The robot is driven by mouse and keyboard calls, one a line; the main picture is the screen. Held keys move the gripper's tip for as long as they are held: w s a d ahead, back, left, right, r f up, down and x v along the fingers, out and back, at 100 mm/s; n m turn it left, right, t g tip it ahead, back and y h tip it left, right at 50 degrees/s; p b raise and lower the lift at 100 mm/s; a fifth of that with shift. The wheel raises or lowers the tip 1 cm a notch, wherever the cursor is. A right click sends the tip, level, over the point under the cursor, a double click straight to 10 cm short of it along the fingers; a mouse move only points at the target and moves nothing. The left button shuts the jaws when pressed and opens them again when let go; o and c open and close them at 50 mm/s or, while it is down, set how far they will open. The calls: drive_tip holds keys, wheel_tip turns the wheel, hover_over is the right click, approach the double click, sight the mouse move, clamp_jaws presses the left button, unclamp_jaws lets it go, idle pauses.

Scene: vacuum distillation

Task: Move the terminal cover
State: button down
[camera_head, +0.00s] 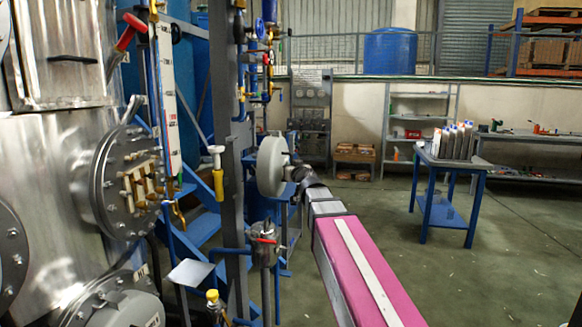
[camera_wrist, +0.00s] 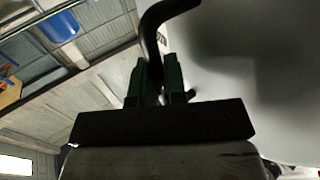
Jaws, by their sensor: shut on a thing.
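The terminal cover (camera_head: 271,166) appears to be the round, light grey, drum-shaped piece at the end of my arm in the head view. It is held in the air with its disc upright. In the wrist view its large grey surface (camera_wrist: 250,60) fills the right side. My gripper (camera_head: 297,172) is at the cover's right side. In the wrist view my gripper (camera_wrist: 159,82) has its green fingers shut on a curved black handle. The handle's join to the cover is not clear. A round bolted flange with brass terminals (camera_head: 138,187) is exposed on the steel vessel, left of the cover and apart from it.
A valve fitting (camera_head: 264,238) stands below the cover. A blue table with bottles (camera_head: 440,165) stands at right. The floor (camera_head: 500,270) around that table is largely clear.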

drive_tip(key=shift+w+d+f, duration=0.1)
drive_tip(key=shift+w+d, duration=0.3)
drive_tip(key=shift+d, duration=0.05)
drive_tip(key=shift+w+a, duration=0.1)
drive_tip(key=shift+a, duration=0.05)
drive_tip(key=w+a+f, duration=0.1)
drive_tip(key=w+a, duration=0.1)
drive_tip(key=a, duration=0.5)
drive_tip(key=w+a+f, duration=0.1)
drive_tip(key=w+a, duration=0.2)
drive_tip(key=a, duration=0.4)
drive_tip(key=shift+w+a+f, duration=0.15)
drive_tip(key=shift+a+f, duration=0.15)
idle(1.2)
idle(0.3)
